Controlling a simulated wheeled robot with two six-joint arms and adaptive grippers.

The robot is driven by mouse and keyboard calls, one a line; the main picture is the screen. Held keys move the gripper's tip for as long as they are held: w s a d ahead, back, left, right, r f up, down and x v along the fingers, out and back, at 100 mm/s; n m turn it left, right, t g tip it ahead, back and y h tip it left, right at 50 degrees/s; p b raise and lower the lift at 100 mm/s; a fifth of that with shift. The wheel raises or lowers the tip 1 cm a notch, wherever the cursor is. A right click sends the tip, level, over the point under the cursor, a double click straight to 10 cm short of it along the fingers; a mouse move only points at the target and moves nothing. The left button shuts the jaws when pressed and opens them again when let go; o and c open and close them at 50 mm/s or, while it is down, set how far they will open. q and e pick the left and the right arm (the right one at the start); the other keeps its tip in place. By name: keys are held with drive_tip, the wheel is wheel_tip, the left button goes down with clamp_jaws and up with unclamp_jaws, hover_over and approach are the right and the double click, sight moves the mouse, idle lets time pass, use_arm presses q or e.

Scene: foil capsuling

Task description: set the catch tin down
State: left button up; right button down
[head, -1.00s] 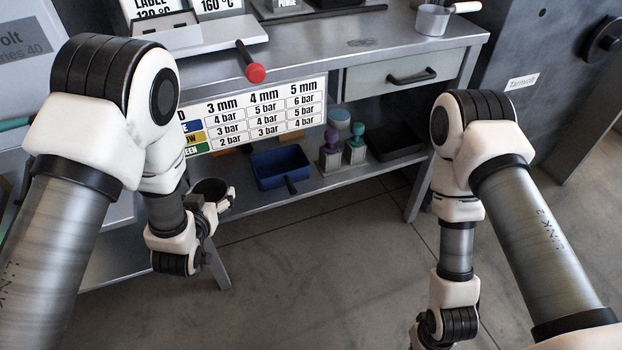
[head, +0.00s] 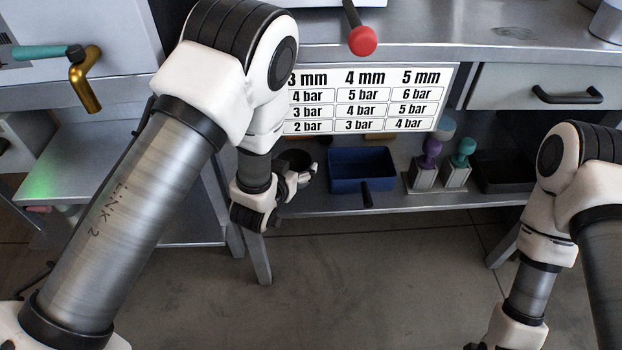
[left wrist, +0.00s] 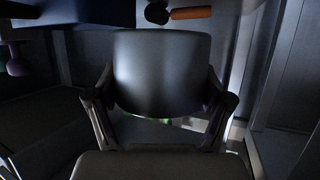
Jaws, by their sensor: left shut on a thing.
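The catch tin (head: 297,158) is a dark round vessel, at the left end of the lower shelf, left of the blue tray. My left gripper (head: 292,180) is shut on it. In the left wrist view the tin (left wrist: 161,72) fills the middle as a smooth grey wall, with a finger of the left gripper (left wrist: 160,103) on each side. I cannot tell whether its base touches the shelf.
A red-knobbed lever (head: 362,40) overhangs the bench edge.

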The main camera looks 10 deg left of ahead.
use_arm(q)
wheel_tip(320, 180, down, 7)
drive_tip(key=shift+w+f+b, duration=0.1)
drive_tip(key=shift+b, duration=1.1)
drive_tip(key=shift+r, duration=0.25)
drive_tip(key=shift+f, duration=0.1)
drive_tip(key=o, duration=0.9)
